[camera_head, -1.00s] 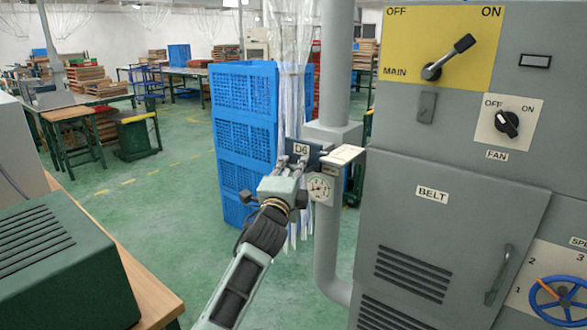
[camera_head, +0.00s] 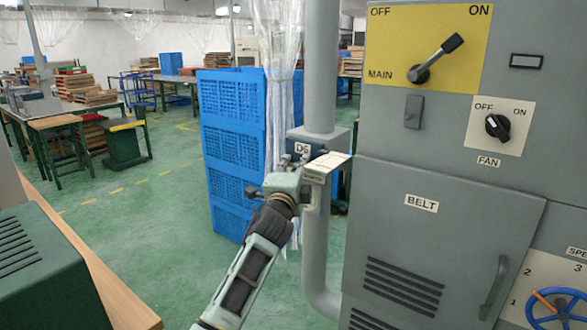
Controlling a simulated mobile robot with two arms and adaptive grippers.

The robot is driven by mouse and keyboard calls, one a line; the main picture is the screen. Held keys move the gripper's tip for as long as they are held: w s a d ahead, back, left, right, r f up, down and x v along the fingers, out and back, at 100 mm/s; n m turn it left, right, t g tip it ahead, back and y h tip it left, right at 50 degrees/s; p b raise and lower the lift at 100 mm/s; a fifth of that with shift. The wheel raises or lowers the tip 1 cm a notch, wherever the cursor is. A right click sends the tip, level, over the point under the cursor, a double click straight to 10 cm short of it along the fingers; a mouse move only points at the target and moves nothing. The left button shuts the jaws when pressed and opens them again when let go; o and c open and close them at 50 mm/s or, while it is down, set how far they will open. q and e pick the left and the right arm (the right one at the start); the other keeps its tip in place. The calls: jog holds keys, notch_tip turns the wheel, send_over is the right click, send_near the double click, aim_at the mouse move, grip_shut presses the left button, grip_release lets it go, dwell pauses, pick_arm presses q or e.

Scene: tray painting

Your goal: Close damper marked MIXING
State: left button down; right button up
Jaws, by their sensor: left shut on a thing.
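A grey pipe-mounted unit with a tag D6 (camera_head: 302,148) stands left of the big cabinet. A small box with a pale sloped top (camera_head: 327,164) sits at its front; its lettering is too small to read. I cannot read MIXING anywhere. My left gripper (camera_head: 291,176) is at this unit, just below the D6 tag, shut on what seems to be the damper handle. The gripper mostly hides the held part and the dial under the box. My right gripper is not in view.
The grey cabinet (camera_head: 395,240) fills the right side, with a MAIN lever (camera_head: 437,57), a FAN knob (camera_head: 497,127) and a blue handwheel (camera_head: 560,310). Blue crates (camera_head: 232,130) and a clear plastic curtain (camera_head: 277,90) stand behind the gripper. A wooden table edge (camera_head: 95,265) is at left.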

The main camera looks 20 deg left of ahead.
pick_arm(q)
jog(key=c, duration=2)
grip_release()
jog(key=shift+o, duration=0.9)
jog(key=shift+d, duration=0.1)
jog(key=shift+s+f, duration=0.2)
jog(key=shift+s, duration=0.25)
jog(key=s+f, duration=0.2)
jog(key=s, duration=0.8)
jog(key=shift+s+d, duration=0.25)
jog(key=shift+s, duration=0.15)
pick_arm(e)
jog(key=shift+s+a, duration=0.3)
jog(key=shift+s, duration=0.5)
